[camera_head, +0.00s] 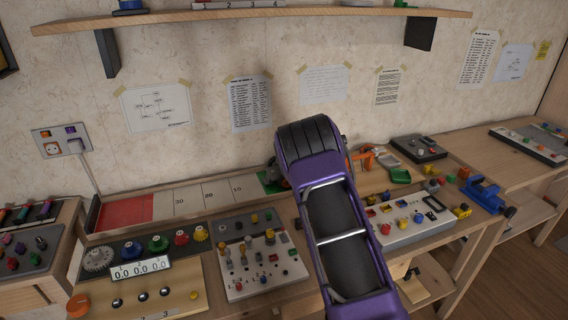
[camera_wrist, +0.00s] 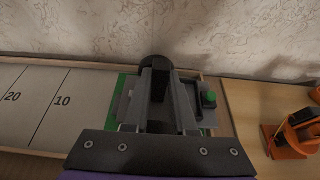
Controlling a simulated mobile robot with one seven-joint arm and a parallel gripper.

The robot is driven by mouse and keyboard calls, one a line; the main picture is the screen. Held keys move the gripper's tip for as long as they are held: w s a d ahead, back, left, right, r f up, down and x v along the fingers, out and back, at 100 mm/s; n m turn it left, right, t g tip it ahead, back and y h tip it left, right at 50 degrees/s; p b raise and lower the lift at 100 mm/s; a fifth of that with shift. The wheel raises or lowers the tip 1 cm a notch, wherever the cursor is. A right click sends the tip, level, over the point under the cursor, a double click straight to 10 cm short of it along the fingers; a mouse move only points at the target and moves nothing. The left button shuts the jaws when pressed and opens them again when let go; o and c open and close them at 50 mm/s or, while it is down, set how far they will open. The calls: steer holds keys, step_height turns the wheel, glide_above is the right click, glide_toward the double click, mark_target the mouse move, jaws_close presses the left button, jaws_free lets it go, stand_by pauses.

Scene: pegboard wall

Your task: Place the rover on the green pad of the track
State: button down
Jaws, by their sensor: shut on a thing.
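The track (camera_head: 185,201) runs along the wall, with a red end on the left and a green pad (camera_head: 268,185) on the right. In the wrist view the green pad (camera_wrist: 123,100) shows beside the 10 mark. The grey rover (camera_wrist: 207,113), with a green knob on its right side, is over the pad's area. My gripper (camera_wrist: 160,95) is shut on the rover's middle; its fingers hide much of it. Whether the rover touches the pad is unclear. In the head view my purple arm hides the gripper (camera_head: 312,155) and most of the rover.
An orange object (camera_wrist: 294,135) stands right of the track's end. Control panels (camera_head: 262,268) with knobs and buttons fill the bench in front of the track. A wooden shelf (camera_head: 260,14) hangs above; the wall is close behind the track.

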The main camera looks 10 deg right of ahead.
steer(key=shift+f+b, duration=0.3)
steer(key=c, duration=0.7)
jaws_free()
steer(key=shift+c, duration=0.2)
steer(key=shift+r, duration=0.1)
steer(key=shift+r+p, duration=0.25)
steer(key=shift+p, duration=0.25)
steer(key=shift+s, duration=0.4)
steer(key=v, duration=1.1)
